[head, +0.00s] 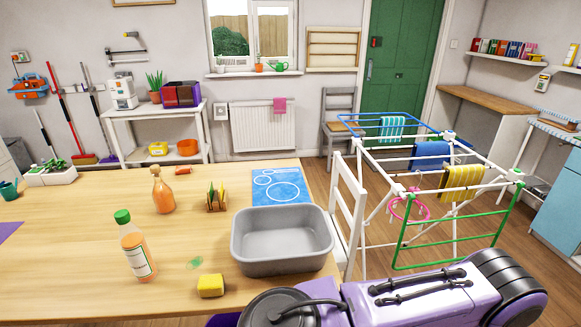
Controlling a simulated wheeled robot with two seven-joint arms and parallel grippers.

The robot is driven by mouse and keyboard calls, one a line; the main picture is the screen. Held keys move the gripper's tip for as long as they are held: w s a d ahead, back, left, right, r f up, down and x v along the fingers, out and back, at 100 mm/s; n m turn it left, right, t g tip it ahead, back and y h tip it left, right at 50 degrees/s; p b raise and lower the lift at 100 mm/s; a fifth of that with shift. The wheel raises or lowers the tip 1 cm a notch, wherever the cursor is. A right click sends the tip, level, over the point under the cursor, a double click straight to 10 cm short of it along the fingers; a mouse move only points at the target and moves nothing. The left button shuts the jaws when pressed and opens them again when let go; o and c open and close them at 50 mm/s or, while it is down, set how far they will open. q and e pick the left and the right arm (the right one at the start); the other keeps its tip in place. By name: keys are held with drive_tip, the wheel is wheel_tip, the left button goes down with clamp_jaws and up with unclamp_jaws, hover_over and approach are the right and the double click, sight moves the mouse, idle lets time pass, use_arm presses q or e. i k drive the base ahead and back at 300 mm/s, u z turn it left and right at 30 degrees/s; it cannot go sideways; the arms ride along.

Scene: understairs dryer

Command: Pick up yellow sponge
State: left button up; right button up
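The yellow sponge (211,286) lies on the wooden table (90,251) near its front edge. It is a small block with a darker side, and it is fully visible in the head view. It lies to the left of the grey basin and to the right of the orange bottle's foot, touching neither. No gripper fingers show in the head view, and nothing holds the sponge.
An orange bottle with a green cap (136,246) and a grey basin (282,241) flank the sponge. A drying rack (443,188) is to the right.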

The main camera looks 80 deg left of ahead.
sight(209, 285)
drive_tip(key=i, duration=0.45)
drive_tip(key=u, duration=3.5)
